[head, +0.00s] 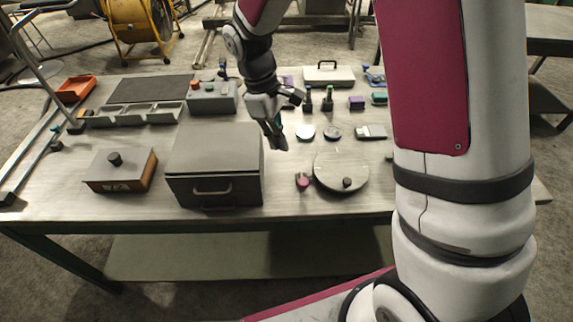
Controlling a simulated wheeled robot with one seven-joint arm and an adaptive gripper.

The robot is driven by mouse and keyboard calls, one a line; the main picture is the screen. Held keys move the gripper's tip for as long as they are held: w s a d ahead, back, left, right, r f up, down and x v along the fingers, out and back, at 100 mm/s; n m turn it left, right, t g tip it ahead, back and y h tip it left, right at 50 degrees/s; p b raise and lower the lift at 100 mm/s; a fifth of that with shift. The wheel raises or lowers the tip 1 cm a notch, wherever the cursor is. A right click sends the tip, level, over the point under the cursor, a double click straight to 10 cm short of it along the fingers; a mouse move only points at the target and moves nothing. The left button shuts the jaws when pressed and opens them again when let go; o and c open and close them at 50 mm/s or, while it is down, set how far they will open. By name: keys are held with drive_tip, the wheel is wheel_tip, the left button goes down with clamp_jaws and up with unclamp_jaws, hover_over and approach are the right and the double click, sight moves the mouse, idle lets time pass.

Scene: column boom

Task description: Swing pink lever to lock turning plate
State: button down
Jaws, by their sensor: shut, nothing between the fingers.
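The turning plate (341,171) is a pale round disc with a small dark knob (347,183) near its front edge. It lies on the table right of the grey lidded box. The pink lever (303,181) is a small pink-topped piece just left of the plate; whether it touches the plate is too small to tell. My gripper (281,145) is shut and empty. In the picture it is above and left of the plate and lever, apart from both, pointing down beside the grey box's right side.
A grey lidded box (214,160) with a front handle stands left of the lever. A wooden box (121,170) is farther left. Small round discs (305,132), bottles and a white case (328,75) stand behind. My own arm hides the table's right part.

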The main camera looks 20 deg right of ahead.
sight(305, 181)
drive_tip(key=shift+f, duration=0.15)
drive_tip(key=p+x, duration=0.1)
drive_tip(key=x, duration=0.8)
drive_tip(key=shift+f, duration=0.35)
drive_tip(key=shift+s+d+n+p, duration=0.2)
drive_tip(key=shift+s+n+p, duration=0.25)
drive_tip(key=shift+n, duration=0.65)
drive_tip(key=shift+s+n+t, duration=0.2)
drive_tip(key=shift+n+t, duration=0.1)
drive_tip(key=shift+n, duration=0.1)
drive_tip(key=n, duration=0.1)
drive_tip(key=s+n+p, duration=0.1)
drive_tip(key=n, duration=0.1)
drive_tip(key=shift+d+t+h, duration=0.3)
drive_tip(key=shift+d+t, duration=0.1)
drive_tip(key=n, duration=0.2)
drive_tip(key=s+d+n+t+p, duration=0.1)
drive_tip(key=n, duration=0.1)
drive_tip(key=shift+d+n, duration=0.2)
drive_tip(key=shift+n, duration=0.2)
drive_tip(key=shift+d, duration=0.3)
drive_tip(key=shift+s+r, duration=0.1)
